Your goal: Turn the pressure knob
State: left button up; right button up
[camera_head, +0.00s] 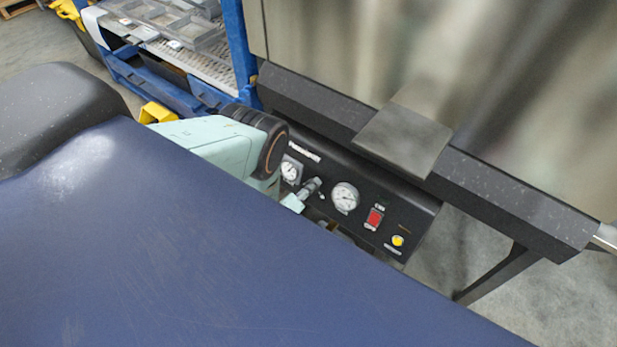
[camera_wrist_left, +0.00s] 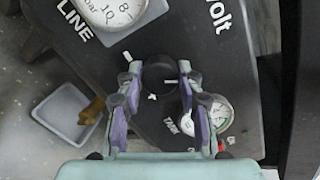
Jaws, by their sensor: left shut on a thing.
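The black control panel (camera_head: 325,208) stands below a large metal hopper in the head view. The round black pressure knob (camera_wrist_left: 160,72) shows in the left wrist view, between the two gauges. My left gripper (camera_wrist_left: 160,75) has its purple fingers on either side of the knob and is shut on it. In the head view my left gripper (camera_head: 303,195) is small and partly hidden by my own body, so the grip is unclear there. The LINE gauge (camera_wrist_left: 112,8) and the TANK gauge (camera_wrist_left: 220,113) flank the knob. My right gripper is not in view.
A red switch (camera_head: 375,217) and a yellow button (camera_head: 397,241) sit on the panel's right part. A metal plate (camera_head: 403,140) juts out above the panel. A blue-framed rack (camera_head: 241,50) stands behind at the left. A grey tray (camera_wrist_left: 68,113) shows lower left in the wrist view.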

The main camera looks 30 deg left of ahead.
pick_arm(q)
jog(key=o, duration=1.2)
jog(key=shift+c, duration=0.2)
jog(key=v, duration=1.2)
